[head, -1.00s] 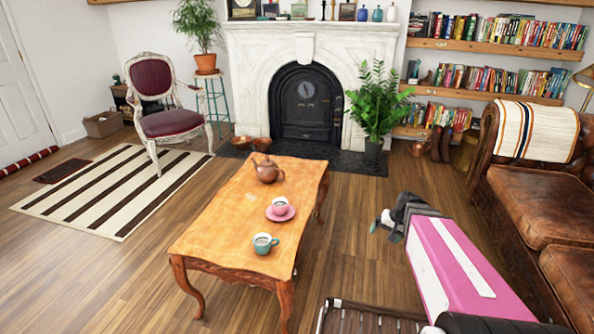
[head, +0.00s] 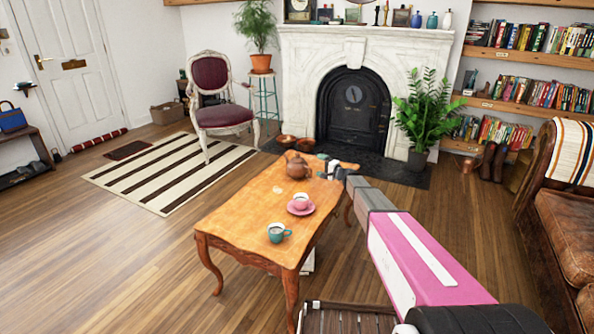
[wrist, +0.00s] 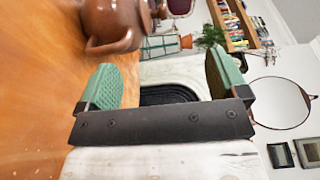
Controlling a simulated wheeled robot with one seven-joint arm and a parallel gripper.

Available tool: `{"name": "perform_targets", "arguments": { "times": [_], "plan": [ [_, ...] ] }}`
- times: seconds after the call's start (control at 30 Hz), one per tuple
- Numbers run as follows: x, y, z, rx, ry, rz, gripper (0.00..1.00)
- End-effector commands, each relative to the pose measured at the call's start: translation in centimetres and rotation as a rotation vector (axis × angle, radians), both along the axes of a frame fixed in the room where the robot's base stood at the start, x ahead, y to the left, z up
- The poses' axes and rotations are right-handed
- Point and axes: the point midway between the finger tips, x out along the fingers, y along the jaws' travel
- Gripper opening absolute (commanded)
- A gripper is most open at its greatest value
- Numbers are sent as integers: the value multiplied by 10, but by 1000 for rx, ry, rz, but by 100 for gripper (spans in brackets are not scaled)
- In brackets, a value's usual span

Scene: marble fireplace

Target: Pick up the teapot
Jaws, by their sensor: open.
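The brown teapot (head: 297,164) stands upright at the far end of the wooden coffee table (head: 262,207). In the wrist view the teapot (wrist: 112,25) is at the upper left, partly cut off by the frame's top edge. My gripper (head: 328,166) is over the table's far right side, just right of the teapot. In the wrist view my gripper (wrist: 163,78) is open, with two green pads far apart and nothing between them. The teapot lies ahead of the left pad, and I see no contact.
A pink cup (head: 301,201) on a pink saucer and a teal cup (head: 277,233) stand on the table's nearer part. A leather sofa (head: 572,225) is at the right, a potted plant (head: 424,112) beside the fireplace (head: 352,105). Floor is clear left of the table.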

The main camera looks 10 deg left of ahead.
Motion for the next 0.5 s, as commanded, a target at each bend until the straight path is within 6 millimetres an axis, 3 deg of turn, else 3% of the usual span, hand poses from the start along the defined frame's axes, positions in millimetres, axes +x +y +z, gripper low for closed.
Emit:
{"name": "perform_targets", "arguments": {
  "times": [0.5],
  "plan": [
    [3, 3, -81, 0, 1, 1, 92]
  ]
}}
